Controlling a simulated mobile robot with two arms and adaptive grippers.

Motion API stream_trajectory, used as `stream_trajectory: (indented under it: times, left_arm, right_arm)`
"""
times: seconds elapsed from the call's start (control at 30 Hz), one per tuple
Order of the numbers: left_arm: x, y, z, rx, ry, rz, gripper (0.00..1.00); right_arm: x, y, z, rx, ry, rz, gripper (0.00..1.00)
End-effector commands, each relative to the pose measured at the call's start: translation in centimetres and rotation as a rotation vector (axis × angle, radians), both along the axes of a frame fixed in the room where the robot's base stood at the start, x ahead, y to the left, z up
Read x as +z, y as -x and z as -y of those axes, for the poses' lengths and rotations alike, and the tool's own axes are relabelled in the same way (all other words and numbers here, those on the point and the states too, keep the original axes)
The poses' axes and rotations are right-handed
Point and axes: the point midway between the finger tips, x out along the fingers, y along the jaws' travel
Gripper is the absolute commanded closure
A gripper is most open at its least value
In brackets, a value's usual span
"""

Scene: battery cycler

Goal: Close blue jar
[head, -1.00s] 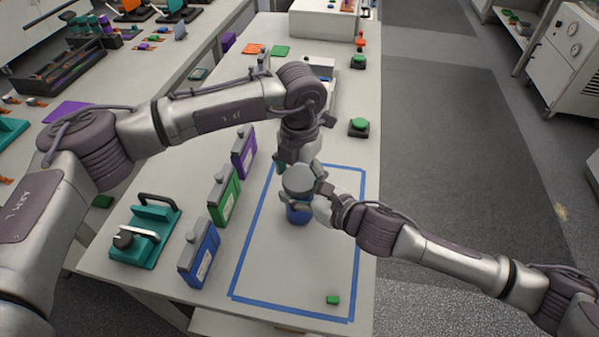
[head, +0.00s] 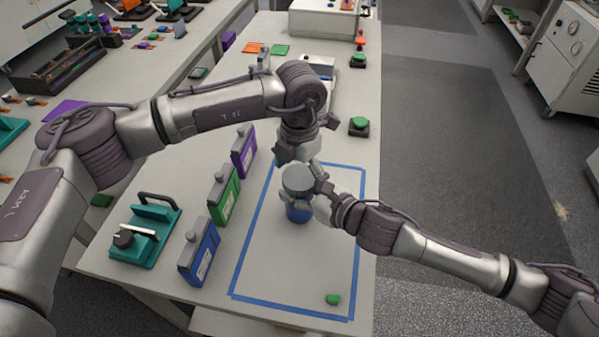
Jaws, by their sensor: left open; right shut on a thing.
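The blue jar (head: 298,213) stands upright on the table inside the blue tape outline. A grey lid (head: 298,178) sits on top of it; I cannot tell whether it is fully tightened. My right gripper (head: 303,201) comes in from the right and is shut on the jar's body, hiding part of it. My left gripper (head: 298,162) points down from above at the lid's far side. It is open, with its fingers partly hidden behind the lid and its own wrist; I cannot tell whether they touch the lid.
Blue (head: 199,252), green (head: 224,194) and purple (head: 244,151) battery packs stand left of the tape. A teal fixture (head: 146,233) is at the front left. A small green piece (head: 333,299) lies inside the tape's near right corner.

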Motion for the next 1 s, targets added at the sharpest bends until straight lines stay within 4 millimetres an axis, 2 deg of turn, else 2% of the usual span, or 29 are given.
stream_trajectory:
  times: [0.17,0.5,0.7,0.83,1.0]
  left_arm:
    - [1.0,0.0,0.1,-0.001,0.001,0.001,0.0]
    - [7.8,-0.1,0.1,0.0,0.001,0.003,0.0]
    - [10.9,-0.1,0.0,0.001,0.0,0.001,0.0]
    - [11.8,0.0,0.0,0.0,0.0,0.0,0.0]
    - [12.0,0.0,0.0,0.0,0.001,-0.001,0.0]
  right_arm:
    - [0.0,0.0,0.0,0.0,0.0,0.0,1.0]
    - [0.0,0.0,0.0,0.0,0.0,0.0,1.0]
    - [0.0,0.0,0.0,0.0,0.0,0.0,1.0]
    - [0.0,0.0,0.0,0.0,0.0,0.0,1.0]
    - [0.0,0.0,0.0,0.0,0.0,0.0,1.0]
